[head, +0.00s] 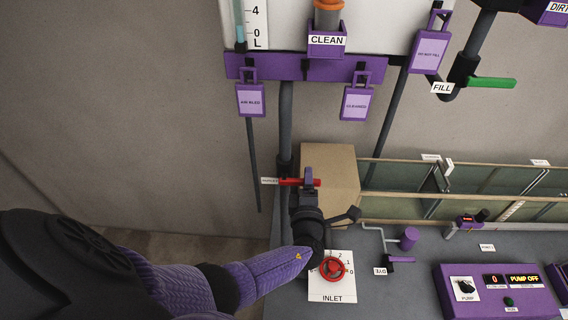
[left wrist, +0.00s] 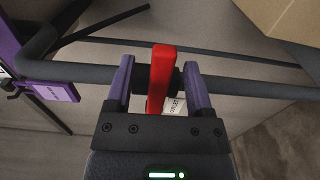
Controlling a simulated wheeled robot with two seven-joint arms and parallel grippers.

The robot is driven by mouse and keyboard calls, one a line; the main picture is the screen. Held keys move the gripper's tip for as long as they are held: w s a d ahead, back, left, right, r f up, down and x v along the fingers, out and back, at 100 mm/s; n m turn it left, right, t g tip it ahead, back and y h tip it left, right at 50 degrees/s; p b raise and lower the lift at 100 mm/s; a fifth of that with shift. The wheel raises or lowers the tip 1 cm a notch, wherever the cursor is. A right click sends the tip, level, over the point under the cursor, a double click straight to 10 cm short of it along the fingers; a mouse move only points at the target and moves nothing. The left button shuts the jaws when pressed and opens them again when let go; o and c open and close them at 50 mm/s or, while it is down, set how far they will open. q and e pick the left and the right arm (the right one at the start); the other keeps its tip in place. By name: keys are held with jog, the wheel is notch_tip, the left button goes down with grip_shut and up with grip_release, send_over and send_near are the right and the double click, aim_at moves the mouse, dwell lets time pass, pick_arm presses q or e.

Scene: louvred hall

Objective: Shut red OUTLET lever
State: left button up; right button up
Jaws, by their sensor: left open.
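The red OUTLET lever (head: 290,181) sits on the dark vertical pipe under the tank and points crosswise to that pipe. In the left wrist view the lever (left wrist: 161,80) stands between the two purple fingers, across the pipe. My left gripper (head: 308,180) is open around the lever, with a gap on each side of it. A small white label (head: 269,181) is at the lever's left end, its text too small to read. My right gripper is not in view.
A cardboard-coloured box (head: 330,185) stands just right of the lever. Below are a red INLET knob (head: 334,269) and a purple pump panel (head: 497,290). Purple tags (head: 251,100) hang above. A green FILL lever (head: 492,83) is at upper right. The wall at left is bare.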

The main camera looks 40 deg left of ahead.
pick_arm(q)
jog(key=p+v, duration=0.1)
jog(key=v, duration=0.6)
jog(key=shift+p, duration=0.4)
